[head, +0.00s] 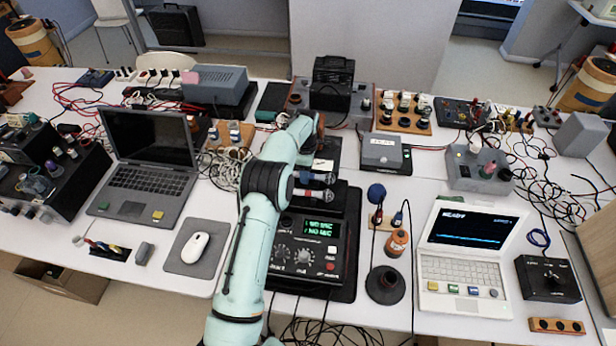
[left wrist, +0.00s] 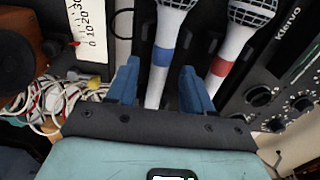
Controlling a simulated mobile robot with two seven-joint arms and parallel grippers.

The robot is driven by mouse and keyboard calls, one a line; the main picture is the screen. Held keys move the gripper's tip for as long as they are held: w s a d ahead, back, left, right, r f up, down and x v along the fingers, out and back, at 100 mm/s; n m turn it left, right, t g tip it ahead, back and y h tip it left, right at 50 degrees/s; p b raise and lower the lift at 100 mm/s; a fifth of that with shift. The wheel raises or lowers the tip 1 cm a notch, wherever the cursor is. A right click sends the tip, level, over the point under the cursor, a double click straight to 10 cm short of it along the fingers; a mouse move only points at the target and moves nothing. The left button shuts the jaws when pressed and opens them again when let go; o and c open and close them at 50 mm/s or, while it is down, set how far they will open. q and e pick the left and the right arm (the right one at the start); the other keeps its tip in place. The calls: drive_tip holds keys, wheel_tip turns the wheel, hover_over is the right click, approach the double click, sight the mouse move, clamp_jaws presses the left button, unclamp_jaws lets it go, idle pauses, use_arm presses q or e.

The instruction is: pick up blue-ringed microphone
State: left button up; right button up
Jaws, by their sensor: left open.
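The blue-ringed microphone (left wrist: 165,50) lies in a black holder in the left wrist view, its mesh head at the top edge. My left gripper (left wrist: 160,66) is open, with one blue finger on each side of the white handle below the blue ring. I cannot tell whether the fingers touch it. The red-ringed microphone (left wrist: 225,62) lies parallel, just right of the right finger. In the head view both microphones lie behind the black mixer; the farther is the blue-ringed one (head: 316,177). My left arm hides their handle ends and the gripper there. My right gripper is not in view.
The black mixer (head: 322,230) with a green display stands close in front of the microphones. A laptop (head: 150,185) and mouse (head: 195,247) are to the left. A blue-headed desk microphone (head: 376,193) and white laptop (head: 463,285) are to the right. Loose cables surround the area.

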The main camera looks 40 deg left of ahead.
use_arm(q)
drive_tip(key=shift+f, duration=0.8)
clamp_jaws()
drive_tip(key=shift+r, duration=0.1)
